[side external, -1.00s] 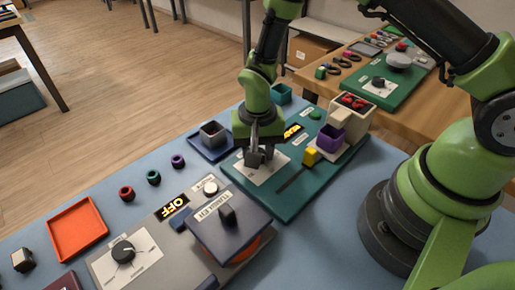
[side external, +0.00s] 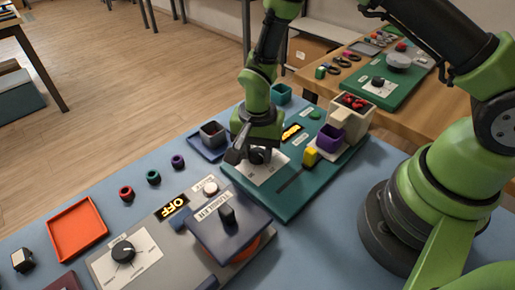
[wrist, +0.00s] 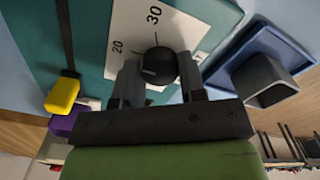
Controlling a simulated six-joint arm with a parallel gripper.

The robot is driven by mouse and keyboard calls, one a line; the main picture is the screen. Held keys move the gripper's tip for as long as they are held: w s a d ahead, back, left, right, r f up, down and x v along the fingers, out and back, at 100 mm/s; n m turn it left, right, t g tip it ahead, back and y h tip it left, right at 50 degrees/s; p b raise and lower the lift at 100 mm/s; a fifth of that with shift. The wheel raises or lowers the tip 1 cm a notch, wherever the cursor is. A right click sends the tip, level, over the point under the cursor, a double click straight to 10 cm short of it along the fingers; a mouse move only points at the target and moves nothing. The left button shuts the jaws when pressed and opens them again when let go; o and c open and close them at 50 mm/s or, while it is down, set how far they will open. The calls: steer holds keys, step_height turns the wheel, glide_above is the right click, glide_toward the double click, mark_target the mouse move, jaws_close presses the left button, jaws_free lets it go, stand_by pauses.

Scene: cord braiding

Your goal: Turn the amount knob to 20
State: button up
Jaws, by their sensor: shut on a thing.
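The amount knob (wrist: 158,62) is a round black knob on a white dial plate (wrist: 132,22) marked 20 and 30. My gripper (wrist: 159,75) is shut on it, one finger on each side. A short pale mark shows on the knob's left part in the wrist view; I cannot tell exactly which value it points at. In the side view, my gripper (side external: 258,156) is down over the white plate (side external: 270,174) on the green panel (side external: 298,192) and mostly hides the knob. A lit yellow display (side external: 292,131) behind it is too small to read.
A yellow block (side external: 310,156) and a purple cup (side external: 330,138) stand right of the gripper. A blue tray (side external: 203,149) with a grey cup (side external: 213,134) sits close on its left. A grey machine with an OFF display (side external: 174,207) and another knob (side external: 123,252) is in front.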

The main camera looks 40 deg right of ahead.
steer(key=o, duration=0.9)
steer(key=shift+r, duration=0.1)
step_height(320, 180, up, 10)
steer(key=shift+f, duration=0.1)
step_height(320, 180, up, 6)
glide_above(257, 152)
steer(key=shift+r, duration=0.5)
